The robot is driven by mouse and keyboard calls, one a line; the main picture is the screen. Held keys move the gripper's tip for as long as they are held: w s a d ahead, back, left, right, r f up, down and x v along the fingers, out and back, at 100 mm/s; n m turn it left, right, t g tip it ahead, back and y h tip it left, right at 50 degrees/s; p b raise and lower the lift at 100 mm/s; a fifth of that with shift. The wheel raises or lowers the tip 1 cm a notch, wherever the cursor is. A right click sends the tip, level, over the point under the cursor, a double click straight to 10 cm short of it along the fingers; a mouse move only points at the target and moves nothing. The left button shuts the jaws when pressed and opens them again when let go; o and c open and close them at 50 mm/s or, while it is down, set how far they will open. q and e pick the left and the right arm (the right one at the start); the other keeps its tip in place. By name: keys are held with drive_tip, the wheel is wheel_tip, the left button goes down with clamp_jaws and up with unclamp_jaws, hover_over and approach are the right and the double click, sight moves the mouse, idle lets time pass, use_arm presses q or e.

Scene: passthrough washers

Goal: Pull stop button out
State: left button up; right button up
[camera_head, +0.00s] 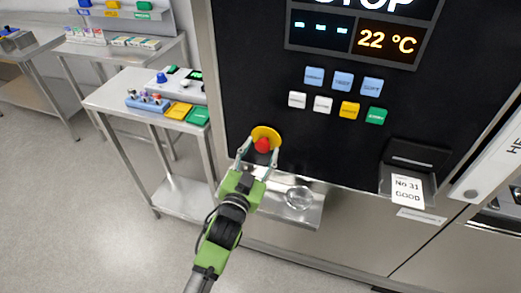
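The red stop button (262,145) sits on a round yellow base (266,132) on the machine's black front panel. My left gripper (258,155) is at the button, its two grey fingers spread, one on each side of the red knob. I cannot tell whether the fingers touch the knob. The green gripper body is below it, and the lower edge of the yellow base is partly hidden. My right gripper is not in view.
Blue, white, yellow and green panel buttons (342,80) are above right, under a display (357,34) reading 22 °C. A steel shelf (312,211) with a clear round dish (299,198) juts out below. A printed paper slip (407,191) hangs right. A steel table (112,97) stands left.

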use_arm(q)
drive_tip(key=shift+s, duration=0.1)
drive_tip(key=shift+s+a+f, duration=0.1)
drive_tip(key=shift+s+a, duration=0.05)
drive_tip(key=shift+s, duration=0.2)
drive_tip(key=v, duration=1.1)
